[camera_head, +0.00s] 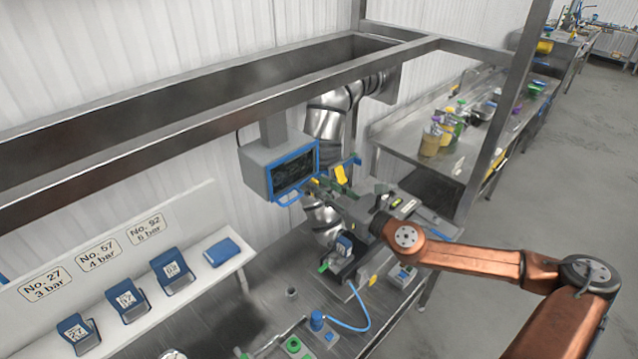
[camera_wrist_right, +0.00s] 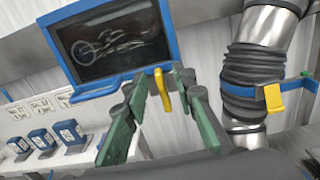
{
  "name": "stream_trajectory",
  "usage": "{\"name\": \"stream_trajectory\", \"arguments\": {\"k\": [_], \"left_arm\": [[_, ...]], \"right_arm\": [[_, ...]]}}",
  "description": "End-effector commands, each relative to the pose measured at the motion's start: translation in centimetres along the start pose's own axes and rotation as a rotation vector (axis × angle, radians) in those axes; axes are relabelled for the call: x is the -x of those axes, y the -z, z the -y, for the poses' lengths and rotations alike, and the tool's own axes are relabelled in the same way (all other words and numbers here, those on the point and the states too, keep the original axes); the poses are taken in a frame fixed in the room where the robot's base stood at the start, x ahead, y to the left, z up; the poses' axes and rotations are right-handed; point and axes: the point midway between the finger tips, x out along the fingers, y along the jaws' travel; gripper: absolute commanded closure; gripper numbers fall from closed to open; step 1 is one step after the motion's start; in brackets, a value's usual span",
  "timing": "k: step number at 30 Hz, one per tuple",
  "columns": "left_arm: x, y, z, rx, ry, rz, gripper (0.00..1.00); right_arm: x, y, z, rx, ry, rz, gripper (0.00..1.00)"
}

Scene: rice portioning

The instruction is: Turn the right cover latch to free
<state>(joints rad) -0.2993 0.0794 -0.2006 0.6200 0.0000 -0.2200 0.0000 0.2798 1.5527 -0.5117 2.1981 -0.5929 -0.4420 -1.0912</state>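A yellow latch lever (camera_wrist_right: 162,92) shows in the right wrist view at the lower right corner of the blue-framed cover (camera_wrist_right: 100,88) over a dark window. In the head view the right gripper (camera_head: 331,185) is at the lower right of the grey box (camera_head: 258,172). The left gripper is not in view.
A ribbed pipe with a blue band (camera_wrist_right: 240,91) and yellow tab (camera_wrist_right: 273,97) stands right of the gripper. A steel overhead frame (camera_head: 180,135) crosses above. Blue numbered blocks (camera_head: 172,270) stand on a white shelf at left. The bench below holds fittings and a blue hose (camera_head: 350,327).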

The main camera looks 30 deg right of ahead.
Motion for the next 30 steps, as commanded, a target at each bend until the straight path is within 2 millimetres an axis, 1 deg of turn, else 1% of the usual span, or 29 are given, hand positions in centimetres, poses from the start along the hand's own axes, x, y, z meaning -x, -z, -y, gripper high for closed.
{"name": "stream_trajectory", "arguments": {"k": [1, 6, 16, 26, 30], "left_arm": [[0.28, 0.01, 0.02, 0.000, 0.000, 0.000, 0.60], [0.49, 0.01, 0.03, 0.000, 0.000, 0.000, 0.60], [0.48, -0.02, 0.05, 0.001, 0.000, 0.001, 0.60], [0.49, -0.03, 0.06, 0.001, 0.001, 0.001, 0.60], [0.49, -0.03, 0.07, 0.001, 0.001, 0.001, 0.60]], "right_arm": [[-0.39, -0.23, -0.08, -0.002, -0.001, 0.002, 0.75], [-1.07, -0.03, -0.14, -0.001, -0.002, -0.001, 0.75], [-1.21, 0.07, -0.15, 0.001, -0.003, -0.002, 0.76], [-1.19, 0.07, -0.15, 0.001, -0.003, -0.002, 0.99], [-1.19, 0.07, -0.14, 0.001, -0.002, -0.002, 1.00]]}}
